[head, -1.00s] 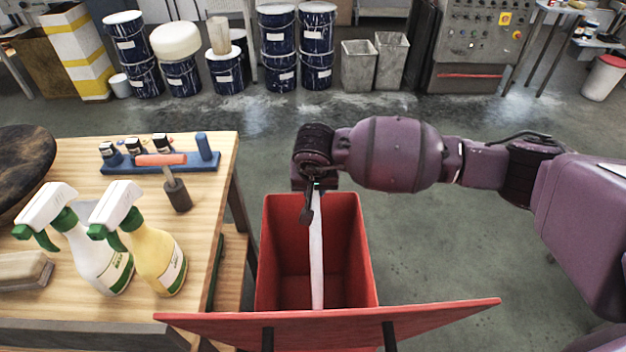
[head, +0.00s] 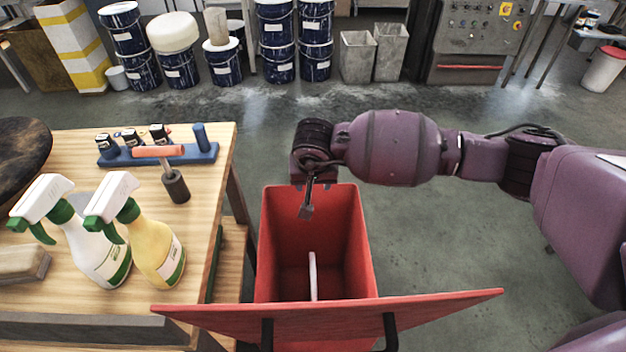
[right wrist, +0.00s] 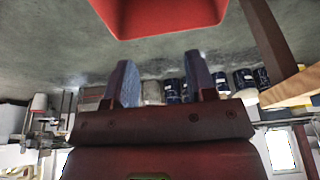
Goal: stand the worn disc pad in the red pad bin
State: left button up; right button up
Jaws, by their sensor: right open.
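The red pad bin (head: 365,240) stands on the floor to the right of the wooden table, its lid tilted open toward me. The worn disc pad (head: 313,275) shows as a thin pale edge-on strip inside the bin, low down and upright. My right gripper (head: 306,210) is above the far part of the bin, apart from the pad. In the right wrist view its two fingers (right wrist: 162,80) are spread with nothing between them, and the bin's red edge (right wrist: 160,18) shows beyond. My left gripper is not in view.
The wooden table (head: 215,180) is at the left with two spray bottles (head: 158,250), a blue holder with small bottles (head: 180,156) and an orange-handled tool (head: 160,153). Floor to the right of the bin is clear. Blue drums (head: 277,45) stand at the back.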

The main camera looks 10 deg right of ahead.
jog(key=shift+r, duration=0.1)
pick_arm(q)
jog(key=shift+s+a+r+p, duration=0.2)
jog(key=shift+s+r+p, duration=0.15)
jog(key=shift+p, duration=0.55)
pick_arm(e)
jog(key=v, duration=1)
jog(key=shift+r, duration=0.3)
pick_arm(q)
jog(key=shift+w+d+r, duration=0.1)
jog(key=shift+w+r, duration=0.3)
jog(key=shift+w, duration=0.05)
